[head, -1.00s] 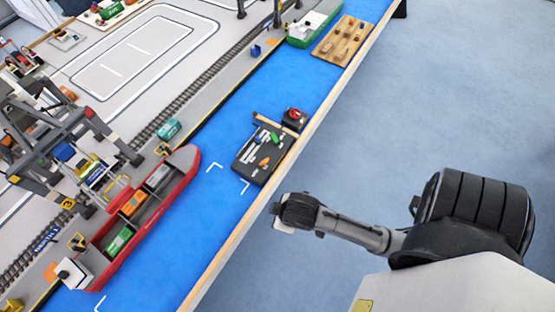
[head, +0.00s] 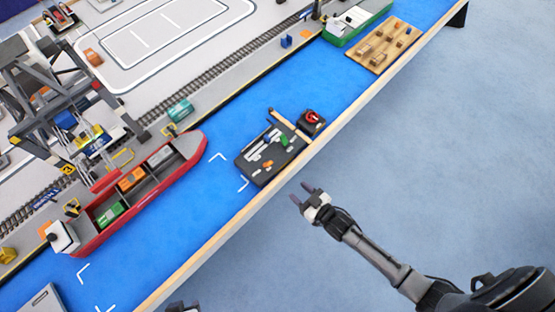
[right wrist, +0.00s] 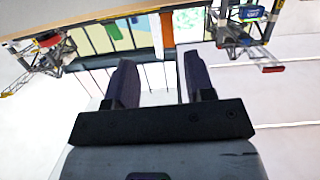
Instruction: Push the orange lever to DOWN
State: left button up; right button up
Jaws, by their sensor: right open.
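The dark control box (head: 252,172) lies on the blue strip near the table's front edge. It carries small levers with white slots and labels. The orange lever (head: 268,164) shows as a small spot near the box's middle; its exact setting is too small to read. A green lever (head: 285,141) and a blue lever (head: 266,138) are farther up the box. My right gripper (head: 301,194) is open and empty, off the table edge, to the lower right of the box and apart from it. Its two fingers show in the right wrist view (right wrist: 160,82), with nothing gripped.
A red button on a dark block (head: 311,120) stands beside the box, with a wooden bar (head: 288,124) near it. A red ship (head: 190,146) with containers lies left. A wooden board (head: 384,46) and green ship are at the back. A dark piece shows at the bottom edge.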

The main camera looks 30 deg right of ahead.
aim_at(269, 163)
jog(key=shift+t+y, duration=0.6)
jog(key=shift+t, duration=0.3)
jog(key=r+x, duration=0.1)
jog(key=x, duration=0.7)
jog(key=r+x, duration=0.1)
jog(key=x, duration=0.3)
jog(key=shift+a+r+b, duration=0.25)
jog(key=shift+r+b, duration=0.05)
jog(key=shift+b, duration=0.1)
jog(key=shift+x, duration=1)
jog(key=shift+c, duration=0.3)
